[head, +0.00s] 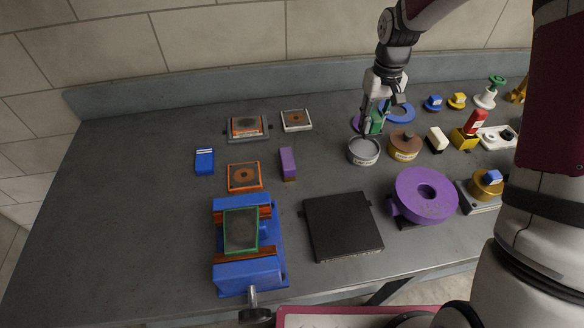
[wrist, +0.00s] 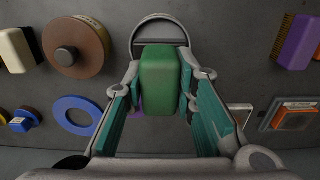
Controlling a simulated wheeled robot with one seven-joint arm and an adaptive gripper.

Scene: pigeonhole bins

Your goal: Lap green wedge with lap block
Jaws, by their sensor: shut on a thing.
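My gripper (head: 371,124) is at the back right of the bench, close behind the open grey tin (head: 363,151). In the wrist view my gripper (wrist: 163,98) is shut on a green block (wrist: 165,78) with rounded edges, one finger on each side. It shows as a small green patch (head: 377,122) between the fingers in the head view. A green-edged piece with a dark top (head: 241,231), perhaps the green wedge, sits in the blue vise (head: 247,274) at the front left. The block is apart from it. The tin's rim also shows in the wrist view (wrist: 160,18), just beyond the block.
A brown-lidded tin (head: 404,146) stands right of the grey tin. A purple brush (head: 288,162) and orange-edged piece (head: 244,177) lie behind the vise.

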